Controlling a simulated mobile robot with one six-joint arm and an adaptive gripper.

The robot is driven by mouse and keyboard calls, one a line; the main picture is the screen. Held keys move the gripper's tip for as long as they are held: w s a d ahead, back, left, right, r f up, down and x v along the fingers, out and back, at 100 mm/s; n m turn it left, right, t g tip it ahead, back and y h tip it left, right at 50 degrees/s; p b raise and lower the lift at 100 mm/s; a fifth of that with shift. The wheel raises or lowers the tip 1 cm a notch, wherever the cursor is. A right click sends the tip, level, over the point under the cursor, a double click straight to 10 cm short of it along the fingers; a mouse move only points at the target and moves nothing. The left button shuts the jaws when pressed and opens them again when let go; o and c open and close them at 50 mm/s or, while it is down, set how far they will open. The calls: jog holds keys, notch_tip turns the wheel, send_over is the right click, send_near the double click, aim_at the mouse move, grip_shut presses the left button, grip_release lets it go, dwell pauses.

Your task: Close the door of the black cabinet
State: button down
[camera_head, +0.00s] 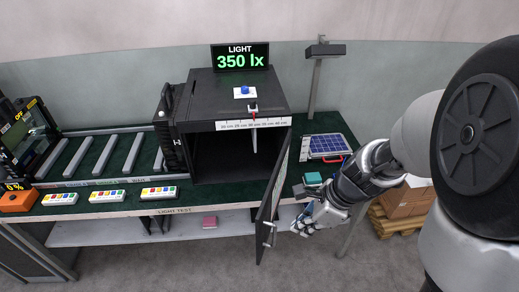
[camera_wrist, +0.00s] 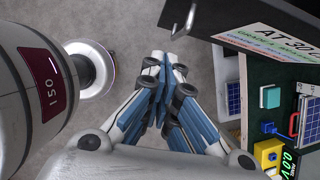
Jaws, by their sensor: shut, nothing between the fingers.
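The black cabinet (camera_head: 232,85) stands on the bench with its front open and its dark inside showing. Its door (camera_head: 272,200) is swung wide open on the right side and sticks out past the bench's front edge. The door has a metal handle (camera_head: 269,234) low on its outer end. My gripper (camera_head: 303,228) is shut and empty, to the right of the door and apart from it. In the wrist view my gripper (camera_wrist: 163,75) points toward the door (camera_wrist: 240,18), and the handle (camera_wrist: 184,20) shows just beyond the fingertips.
A solar panel (camera_head: 326,146) and a teal box (camera_head: 313,179) lie on the bench at the right. A roller conveyor (camera_head: 105,155) and several button boxes (camera_head: 107,196) are at the left. A lamp post (camera_head: 315,85) stands behind.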

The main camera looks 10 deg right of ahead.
jog(key=w+a+f+b, duration=0.3)
jog(key=a+f+b, duration=0.2)
jog(key=a+f, duration=0.2)
jog(key=shift+f+b, duration=0.3)
jog(key=shift+f, duration=1.05)
jog(key=shift+w, duration=0.15)
